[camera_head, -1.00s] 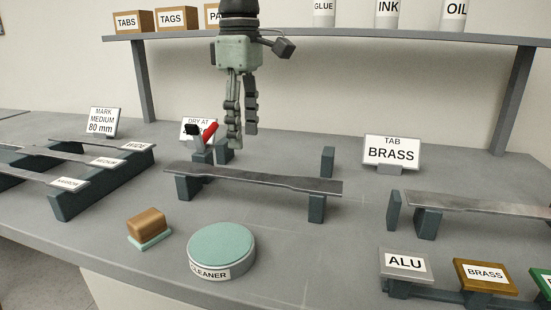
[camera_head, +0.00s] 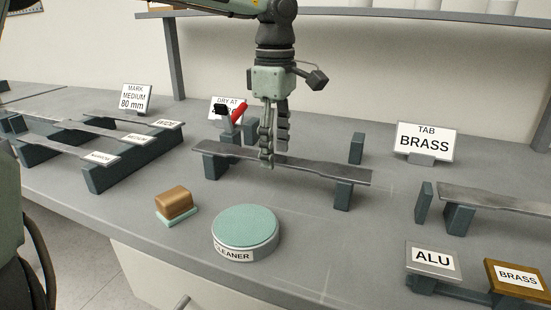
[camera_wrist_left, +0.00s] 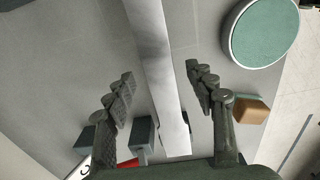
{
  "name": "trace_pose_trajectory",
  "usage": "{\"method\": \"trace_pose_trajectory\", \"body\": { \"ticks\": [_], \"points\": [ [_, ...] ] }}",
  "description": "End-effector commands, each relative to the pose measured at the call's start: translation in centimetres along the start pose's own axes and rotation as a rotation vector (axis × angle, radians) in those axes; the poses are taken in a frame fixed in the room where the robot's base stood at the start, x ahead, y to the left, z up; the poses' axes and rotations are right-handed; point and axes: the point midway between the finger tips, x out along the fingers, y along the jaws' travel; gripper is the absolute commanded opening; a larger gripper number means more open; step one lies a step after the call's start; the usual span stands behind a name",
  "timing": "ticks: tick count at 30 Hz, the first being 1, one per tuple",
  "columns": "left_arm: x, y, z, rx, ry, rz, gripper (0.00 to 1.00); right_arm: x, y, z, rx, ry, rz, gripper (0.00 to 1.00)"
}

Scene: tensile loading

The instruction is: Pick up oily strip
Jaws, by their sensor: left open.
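A grey metal strip (camera_head: 310,171) with a narrowed middle lies across dark supports at the centre of the bench. Whether it is oily cannot be told from its surface. My left gripper (camera_head: 275,154) points down at the strip's left half, fingers apart. In the left wrist view the strip (camera_wrist_left: 155,55) runs between the two open fingers of the gripper (camera_wrist_left: 160,76), with a gap on each side. The gripper hides part of the strip in the head view. My right gripper is not in view.
A round cleaner pad (camera_head: 245,228) and a brown-topped block (camera_head: 174,203) lie in front. A red-handled tool (camera_head: 238,113) stands close behind the strip. Labelled strips (camera_head: 105,135) lie on a rack at left, another strip (camera_head: 495,197) at right. A shelf (camera_head: 345,11) runs above.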

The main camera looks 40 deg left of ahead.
Motion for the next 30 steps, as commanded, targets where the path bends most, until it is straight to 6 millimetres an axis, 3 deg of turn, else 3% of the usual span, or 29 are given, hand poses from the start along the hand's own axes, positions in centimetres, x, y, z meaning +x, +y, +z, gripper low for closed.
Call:
{"method": "trace_pose_trajectory", "body": {
  "ticks": [2,14,30],
  "points": [
    [-0.03,0.01,0.0,0.0,0.0,0.0,0.5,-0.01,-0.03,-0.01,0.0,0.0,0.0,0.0],
    [-0.07,0.02,0.01,0.0,0.0,0.001,0.01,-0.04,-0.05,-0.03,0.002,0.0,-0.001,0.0],
    [-0.4,0.1,0.06,0.0,-0.001,0.004,0.0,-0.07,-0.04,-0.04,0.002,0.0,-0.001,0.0]
  ]
}}
